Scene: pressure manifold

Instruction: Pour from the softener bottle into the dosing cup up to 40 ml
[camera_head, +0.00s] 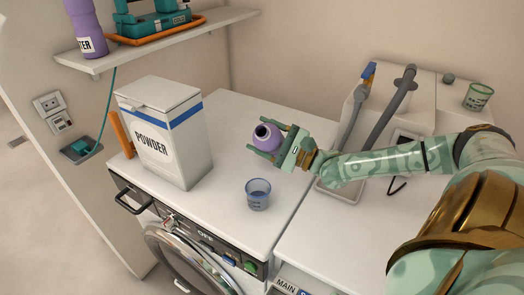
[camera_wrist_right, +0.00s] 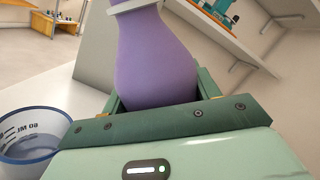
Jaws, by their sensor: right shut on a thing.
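A purple bottle (camera_head: 267,137) with an open, dark mouth is in my right gripper (camera_head: 275,145), above the white machine top. The wrist view shows its body (camera_wrist_right: 155,65) between the fingers, with a pale collar at the neck. No label shows on it, and I see no stream leaving it. The clear blue dosing cup (camera_head: 258,194) stands upright on the machine top, apart from the bottle and nearer the front edge. In the wrist view the cup (camera_wrist_right: 30,140) shows ML marks and a bluish inside; I cannot tell its liquid level. My left gripper is not in view.
A white POWDER box (camera_head: 165,140) stands left of the bottle. A shelf (camera_head: 150,45) above holds another purple bottle (camera_head: 86,28) and a teal case (camera_head: 152,22). A green cup (camera_head: 478,97) and grey hoses (camera_head: 385,115) are at right. The surface around the dosing cup is clear.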

